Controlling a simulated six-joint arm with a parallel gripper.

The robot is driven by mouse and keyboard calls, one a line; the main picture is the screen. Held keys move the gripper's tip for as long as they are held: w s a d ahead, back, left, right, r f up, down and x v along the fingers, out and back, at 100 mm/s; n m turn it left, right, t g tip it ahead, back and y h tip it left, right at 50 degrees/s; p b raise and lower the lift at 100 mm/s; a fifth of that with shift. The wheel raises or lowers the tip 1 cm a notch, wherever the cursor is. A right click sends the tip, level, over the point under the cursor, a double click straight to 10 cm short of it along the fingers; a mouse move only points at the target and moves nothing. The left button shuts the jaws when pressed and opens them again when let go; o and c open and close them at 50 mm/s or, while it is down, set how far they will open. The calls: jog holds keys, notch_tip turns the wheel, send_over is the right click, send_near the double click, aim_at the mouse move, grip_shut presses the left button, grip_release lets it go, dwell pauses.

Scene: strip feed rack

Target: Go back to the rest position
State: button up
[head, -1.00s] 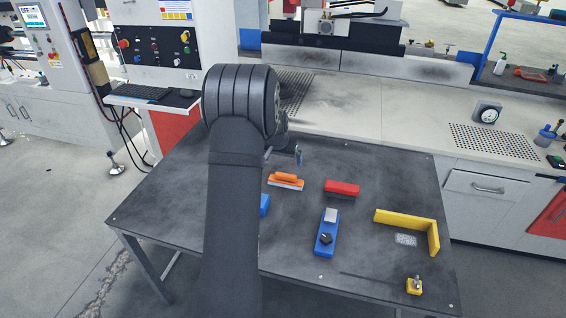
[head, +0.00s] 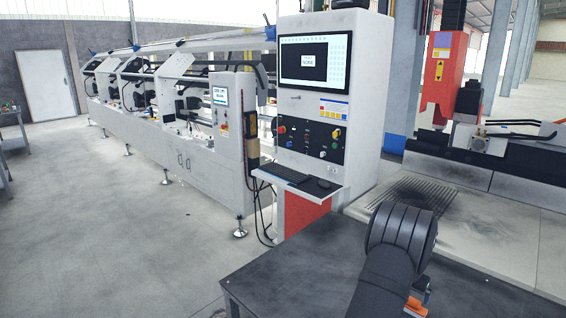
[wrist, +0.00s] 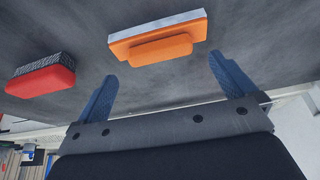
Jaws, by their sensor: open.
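My gripper (wrist: 162,68) shows in the wrist view with its two blue fingers spread apart and nothing between them. An orange block with a white layer on one side (wrist: 155,48) lies on the dark tabletop beyond the fingertips, apart from them. A red block with a dark, rough layer (wrist: 40,80) lies to the left of the fingers. In the head view my arm fills the lower right and hides the gripper. Part of the orange block (head: 415,306) shows beside the arm at the bottom edge.
The dark table (head: 285,275) shows a bare left part in the head view. Behind it stands a white control cabinet (head: 330,80) with a keyboard shelf (head: 300,185). A pale bench with a grille (head: 415,200) lies behind my arm. Open floor is at left.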

jog(key=x, duration=0.4)
jog(key=shift+f, duration=0.1)
notch_tip(320, 180, up, 2)
jog(key=shift+s+r, duration=0.1)
jog(key=shift+r, duration=0.15)
jog(key=shift+a+r, duration=0.1)
jog(key=shift+r, duration=0.2)
